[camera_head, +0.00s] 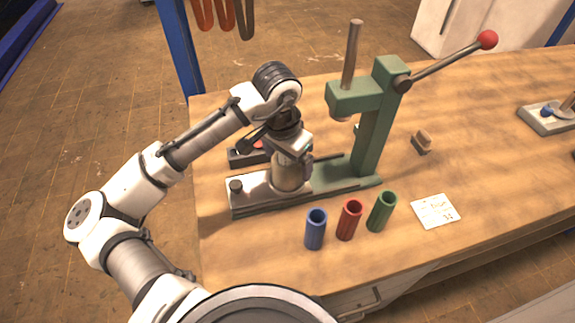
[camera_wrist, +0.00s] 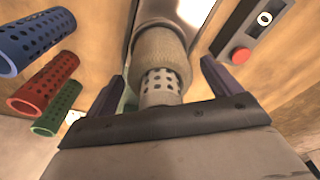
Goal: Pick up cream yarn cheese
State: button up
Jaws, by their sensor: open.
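The cream yarn cheese (camera_head: 289,173) stands on the pale base plate of the green press, left of its column. In the wrist view the cream yarn cheese (camera_wrist: 160,50) shows its wound yarn, with a perforated grey tube end sticking out towards me. My gripper (camera_head: 291,150) is over it, pointing down, and hides its top in the head view. In the wrist view my gripper (camera_wrist: 165,80) is open, one dark finger on each side of the tube end. I see gaps between the fingers and the tube.
Blue (camera_head: 315,229), red (camera_head: 349,220) and green (camera_head: 381,211) perforated tubes stand in front of the press (camera_head: 368,130). A box with a red button (camera_wrist: 242,55) is close behind my gripper. A white card (camera_head: 435,210) lies to the right.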

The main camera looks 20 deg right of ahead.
jog(key=shift+f, duration=0.45)
jog(key=shift+c, duration=0.3)
jog(key=c, duration=1.1)
jog(key=shift+r, duration=0.1)
